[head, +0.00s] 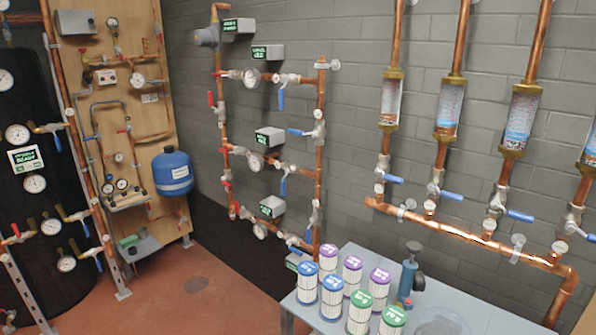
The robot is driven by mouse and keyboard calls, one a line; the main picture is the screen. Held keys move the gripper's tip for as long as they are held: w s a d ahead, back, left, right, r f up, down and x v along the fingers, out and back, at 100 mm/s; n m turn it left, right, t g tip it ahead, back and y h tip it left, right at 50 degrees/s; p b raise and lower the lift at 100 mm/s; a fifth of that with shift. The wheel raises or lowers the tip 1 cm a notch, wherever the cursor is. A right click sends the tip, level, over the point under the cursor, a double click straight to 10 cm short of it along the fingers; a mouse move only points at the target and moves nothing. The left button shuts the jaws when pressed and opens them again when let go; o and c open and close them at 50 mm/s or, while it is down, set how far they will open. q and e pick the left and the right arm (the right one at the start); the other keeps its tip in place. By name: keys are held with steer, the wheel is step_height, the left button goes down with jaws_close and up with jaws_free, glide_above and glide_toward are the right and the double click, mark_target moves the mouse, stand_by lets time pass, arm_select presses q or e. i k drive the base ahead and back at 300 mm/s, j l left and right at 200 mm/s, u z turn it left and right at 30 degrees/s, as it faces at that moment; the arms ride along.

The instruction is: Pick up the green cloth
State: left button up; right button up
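A small green item (128,241) lies on a low grey stand (148,246) at the left, below the wooden panel. It may be the green cloth, but it is too small to tell for certain. Neither of my grippers shows in the head view.
A grey table (470,308) at the lower right holds several filter cartridges with blue, purple and green tops (331,284), a blue pump-like tool (408,277) and a clear bowl (440,321). Copper pipes with valves line the wall. Reddish floor (185,308) is open at lower left.

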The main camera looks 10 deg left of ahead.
mark_target(132, 240)
steer(key=i+j+u, duration=0.1)
steer(key=j, duration=0.45)
steer(key=i+j+u, duration=0.15)
steer(key=i+j, duration=0.2)
steer(key=j, duration=0.15)
steer(key=i+j+u, duration=0.1)
steer(key=i+j, duration=0.15)
steer(key=j, duration=0.2)
steer(key=i+j+u, duration=0.1)
steer(key=i+j, duration=0.15)
steer(key=j, duration=0.25)
steer(key=i+j+u, duration=0.1)
steer(key=i+j, duration=0.2)
steer(key=j, duration=0.1)
